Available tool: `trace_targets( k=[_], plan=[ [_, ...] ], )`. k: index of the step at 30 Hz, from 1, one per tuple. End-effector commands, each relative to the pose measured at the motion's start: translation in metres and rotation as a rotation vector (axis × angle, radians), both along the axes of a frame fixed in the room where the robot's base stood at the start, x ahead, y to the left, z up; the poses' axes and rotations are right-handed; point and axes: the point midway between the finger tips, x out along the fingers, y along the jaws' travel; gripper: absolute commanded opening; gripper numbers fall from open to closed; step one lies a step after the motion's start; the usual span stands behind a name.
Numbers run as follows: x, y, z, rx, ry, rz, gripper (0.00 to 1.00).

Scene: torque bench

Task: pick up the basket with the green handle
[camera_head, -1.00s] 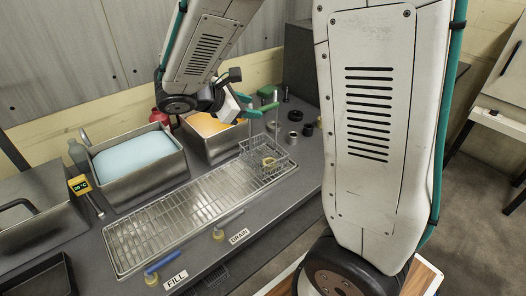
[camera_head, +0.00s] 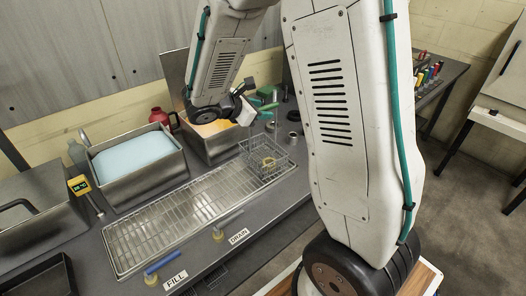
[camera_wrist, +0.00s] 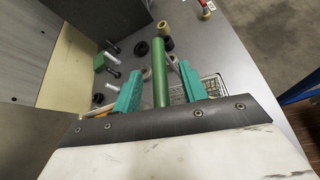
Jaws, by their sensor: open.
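The wire basket (camera_head: 266,160) stands at the right end of the slatted drain rack, and part of its mesh shows in the wrist view (camera_wrist: 210,90). Its green handle (camera_wrist: 160,60) runs between the two teal fingers of my gripper (camera_wrist: 161,72) in the wrist view, with gaps on both sides. My gripper is open. In the head view it is above and behind the basket, with the handle (camera_head: 268,107) close to it. My arm partly hides that area, and the exact depth between fingers and handle is hard to tell.
A tank of pale blue liquid (camera_head: 135,155) stands left, and a tank with orange contents (camera_head: 207,130) is behind the basket. The rack (camera_head: 185,220) is bare left of the basket. Dark rings and small cylinders (camera_head: 293,116) stand right of the basket.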

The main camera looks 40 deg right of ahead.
Motion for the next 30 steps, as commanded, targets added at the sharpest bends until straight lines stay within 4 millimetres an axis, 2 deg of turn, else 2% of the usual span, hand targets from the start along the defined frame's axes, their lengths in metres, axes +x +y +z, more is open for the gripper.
trace_targets(
  k=[2,6,20,30],
  plan=[
    [0.0,0.0,0.0,0.0,0.0,0.0,0.4],
    [0.0,0.0,0.0,0.0,0.0,0.0,0.01],
    [0.0,0.001,0.004,-0.001,-0.001,0.0,0.0],
    [0.001,0.002,0.027,-0.001,-0.003,0.001,0.0]
  ],
)
